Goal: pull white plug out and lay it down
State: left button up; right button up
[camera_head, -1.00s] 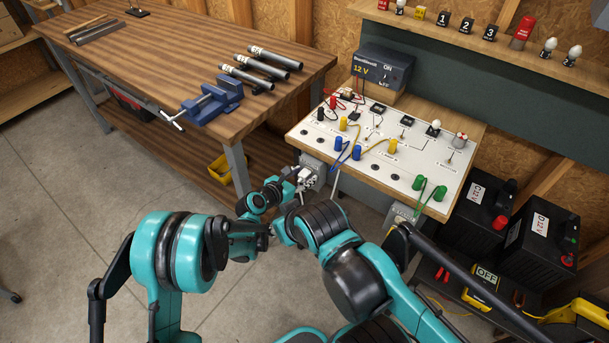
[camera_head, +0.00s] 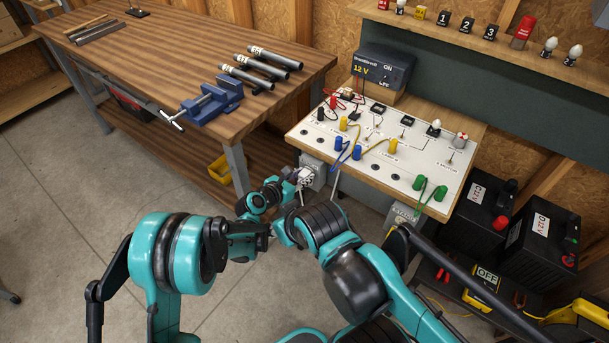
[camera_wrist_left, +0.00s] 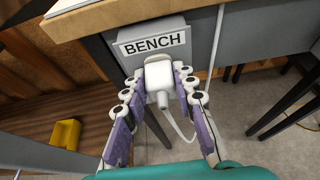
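The white plug (camera_wrist_left: 158,76) sits at the front of the grey box labelled BENCH (camera_wrist_left: 152,44), with its white cable (camera_wrist_left: 178,127) hanging from it. In the head view the grey box (camera_head: 313,170) is on the front side of the panel bench. My left gripper (camera_wrist_left: 159,78) has its fingers on both sides of the plug, and the fingertips look closed against its sides. In the head view this gripper (camera_head: 303,178) is at the box and mostly covers the plug. I do not see my right gripper.
The panel bench (camera_head: 440,207) carries several coloured plugs and wires. A wooden workbench (camera_head: 185,50) with a blue vise (camera_head: 212,103) stands to the left. A yellow bin (camera_head: 220,168) is on its lower shelf. Black batteries (camera_head: 540,240) stand to the right. Floor at left is clear.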

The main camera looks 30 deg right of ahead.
pick_arm(q)
grip_shut()
jog(key=shift+s+a, duration=0.4)
jog(key=shift+a, duration=0.5)
jog(key=shift+s+a, duration=0.35)
jog(key=shift+a, duration=0.6)
jog(key=shift+s+a, duration=0.4)
jog(key=shift+a, duration=0.5)
